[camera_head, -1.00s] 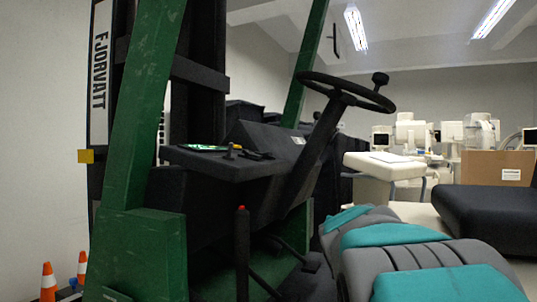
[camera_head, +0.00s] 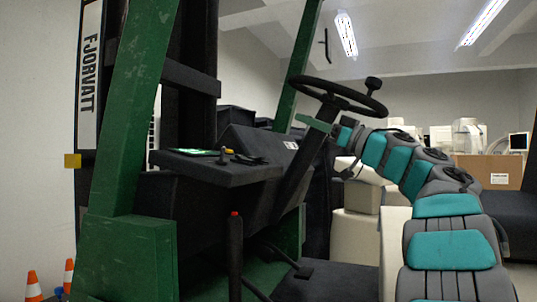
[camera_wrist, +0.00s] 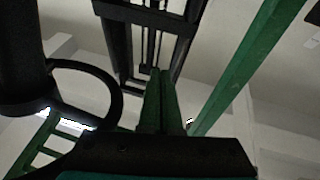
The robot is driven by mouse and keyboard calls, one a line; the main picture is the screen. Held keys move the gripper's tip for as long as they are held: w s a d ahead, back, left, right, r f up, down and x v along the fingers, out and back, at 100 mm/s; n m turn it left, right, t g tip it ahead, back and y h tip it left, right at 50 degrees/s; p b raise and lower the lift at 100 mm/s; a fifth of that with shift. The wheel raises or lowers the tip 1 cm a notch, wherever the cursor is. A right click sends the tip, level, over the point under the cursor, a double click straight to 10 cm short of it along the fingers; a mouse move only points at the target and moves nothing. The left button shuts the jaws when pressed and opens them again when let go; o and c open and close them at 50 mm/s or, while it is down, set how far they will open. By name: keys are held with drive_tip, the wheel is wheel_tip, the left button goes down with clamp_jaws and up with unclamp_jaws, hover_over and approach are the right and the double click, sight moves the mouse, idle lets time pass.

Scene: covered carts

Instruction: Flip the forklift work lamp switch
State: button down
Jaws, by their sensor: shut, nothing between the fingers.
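The forklift's dark dashboard (camera_head: 225,176) carries a green-and-white label (camera_head: 196,152), a small yellow-topped control (camera_head: 229,151) and a low black control (camera_head: 249,159). I cannot tell which of these is the work lamp switch. My gripper (camera_head: 303,119) is at the steering column, just below the steering wheel, up and to the right of the dashboard controls. Its green fingers are closed together and empty, pointing left. In the wrist view the closed fingers (camera_wrist: 161,75) point up at the mast; no dashboard control shows there.
The black steering wheel (camera_head: 340,96) is close above my gripper and fills the left of the wrist view (camera_wrist: 110,90). A red-tipped lever (camera_head: 235,250) stands before the dashboard. Green pillars (camera_head: 125,130) frame the cab. Traffic cones (camera_head: 33,285) stand at lower left.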

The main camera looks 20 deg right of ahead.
wheel_tip(320, 180, down, 6)
drive_tip(key=s+a+n+g+y, duration=0.1)
drive_tip(key=s+g, duration=0.1)
drive_tip(key=g, duration=0.2)
drive_tip(key=shift+s+a+r+n+g+y, duration=0.2)
drive_tip(key=shift+s+a+n+g+y, duration=0.1)
drive_tip(key=shift+n, duration=0.1)
drive_tip(key=shift+w, duration=0.1)
drive_tip(key=r, duration=0.2)
hover_over(269, 166)
drive_tip(key=shift+w+a+f, duration=0.15)
drive_tip(key=shift+w, duration=0.15)
drive_tip(key=shift+s+d+f, duration=0.1)
drive_tip(key=shift+s+f, duration=0.05)
drive_tip(key=shift+f, duration=0.85)
drive_tip(key=shift+s+d+f, duration=0.1)
drive_tip(key=shift+f, duration=0.85)
